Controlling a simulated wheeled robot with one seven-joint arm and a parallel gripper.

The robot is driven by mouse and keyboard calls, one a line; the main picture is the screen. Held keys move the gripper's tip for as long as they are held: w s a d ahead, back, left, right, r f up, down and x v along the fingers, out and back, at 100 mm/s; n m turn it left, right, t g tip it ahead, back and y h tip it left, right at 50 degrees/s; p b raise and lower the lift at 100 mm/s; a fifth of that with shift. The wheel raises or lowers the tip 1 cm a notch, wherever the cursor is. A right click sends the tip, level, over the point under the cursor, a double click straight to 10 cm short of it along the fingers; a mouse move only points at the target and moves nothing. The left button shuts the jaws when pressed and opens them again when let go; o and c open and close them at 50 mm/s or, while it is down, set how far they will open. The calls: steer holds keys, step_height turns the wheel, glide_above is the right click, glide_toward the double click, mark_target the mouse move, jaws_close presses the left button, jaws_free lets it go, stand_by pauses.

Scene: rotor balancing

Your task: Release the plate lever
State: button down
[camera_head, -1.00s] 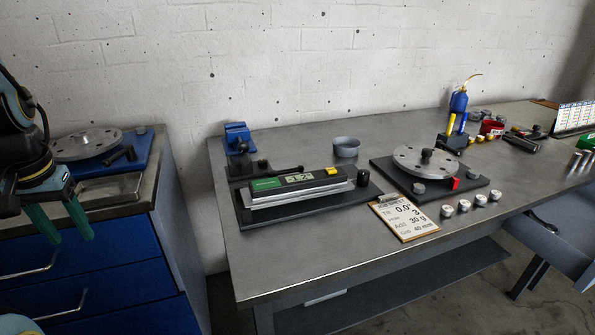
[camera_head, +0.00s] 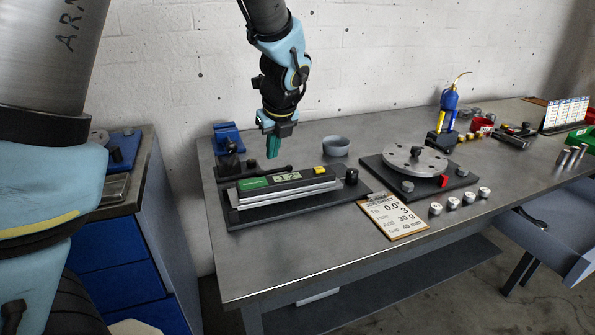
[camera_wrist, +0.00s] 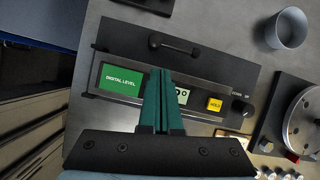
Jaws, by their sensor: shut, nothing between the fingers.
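A black lever (camera_head: 268,172) with a round knob lies along the back of a dark base plate (camera_head: 240,221), behind the digital level (camera_head: 318,182). In the wrist view a black bar handle (camera_wrist: 188,46) shows on the base plate (camera_wrist: 232,72), beyond the digital level (camera_wrist: 148,78). My gripper (camera_head: 271,154) has green fingers, pressed together and empty. It hangs pointing down above the lever area. In the wrist view my gripper (camera_wrist: 161,72) covers part of the level between its green label and its display. The fingers look clear of the lever, though their height is hard to judge.
A grey cup (camera_head: 336,147) stands behind the level. The rotor disc (camera_head: 415,158) on its black base is to the right. A job sheet (camera_head: 393,215) and several silver weights (camera_head: 453,203) lie in front. A blue vise (camera_head: 228,138) stands at the back left.

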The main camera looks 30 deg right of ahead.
mark_target(282, 170)
steer(key=shift+s+d+r+m, duration=0.1)
steer(key=shift+s+d+m, duration=0.2)
steer(key=shift+d+m, duration=0.4)
steer(key=shift+s+d+m, duration=0.3)
steer(key=shift+d+m, duration=0.1)
steer(key=shift+d, duration=0.55)
steer(key=p+x, duration=0.1)
steer(key=x, duration=0.9)
steer(key=shift+w+d+r+p, duration=0.1)
steer(key=shift+w+p, duration=0.05)
steer(key=shift+p, duration=0.2)
